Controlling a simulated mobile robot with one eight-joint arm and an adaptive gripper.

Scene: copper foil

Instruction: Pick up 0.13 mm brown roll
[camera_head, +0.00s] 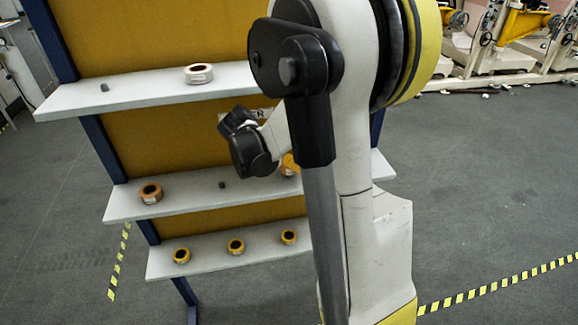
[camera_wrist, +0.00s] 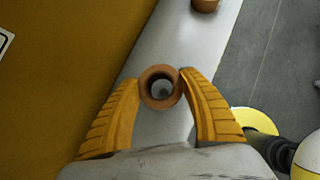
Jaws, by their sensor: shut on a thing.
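My gripper (camera_wrist: 160,78) has its two yellow ribbed fingers closed on the sides of a brown roll (camera_wrist: 149,96) in the wrist view. The roll's open core faces the camera, and it sits over the grey shelf (camera_wrist: 182,40). I cannot tell whether it touches the shelf. No thickness label shows on it. In the head view my arm hides most of the gripper. An orange-brown patch shows beside the arm at the middle shelf, too covered to identify.
Another brown roll (camera_wrist: 205,4) stands farther along the shelf. In the head view, a brown roll (camera_head: 151,193) and a small dark object (camera_head: 222,184) are on the middle shelf. A white-sided roll (camera_head: 199,74) is above; several yellow rolls (camera_head: 236,246) are below. Floor at right is open.

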